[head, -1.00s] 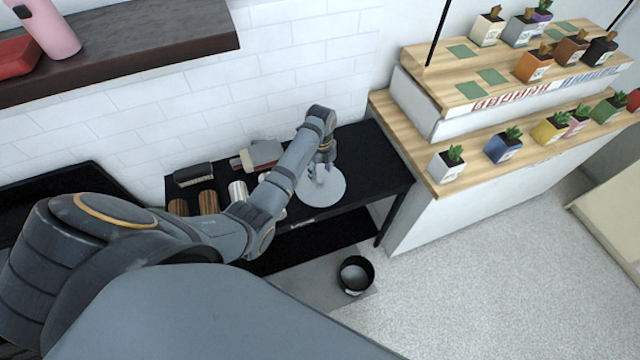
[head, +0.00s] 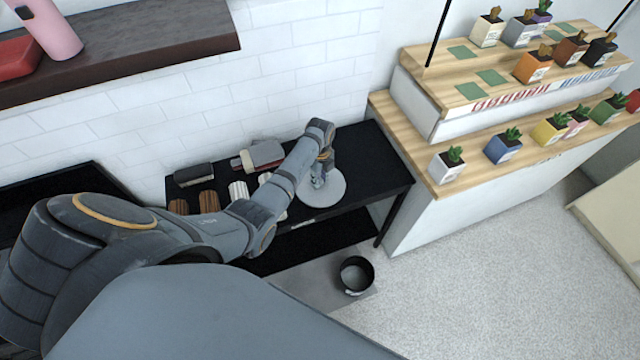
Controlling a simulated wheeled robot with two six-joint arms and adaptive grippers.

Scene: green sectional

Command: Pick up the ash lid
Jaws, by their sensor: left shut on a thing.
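The ash lid (head: 332,194) is a pale grey round disc on the black table (head: 370,160), near its right end. My left gripper (head: 319,180) reaches down over the lid and is shut at its middle, where a knob or handle would be. The fingers hide that grip point. The lid looks level and on or very close to the tabletop; I cannot tell whether there is a gap. My right gripper is not in view.
Brushes and small cylinders (head: 209,201) stand left of my forearm on the table. A black pot (head: 356,275) is on the floor in front. A wooden stepped stand with potted plants (head: 503,145) is at the right. A white tiled wall is behind.

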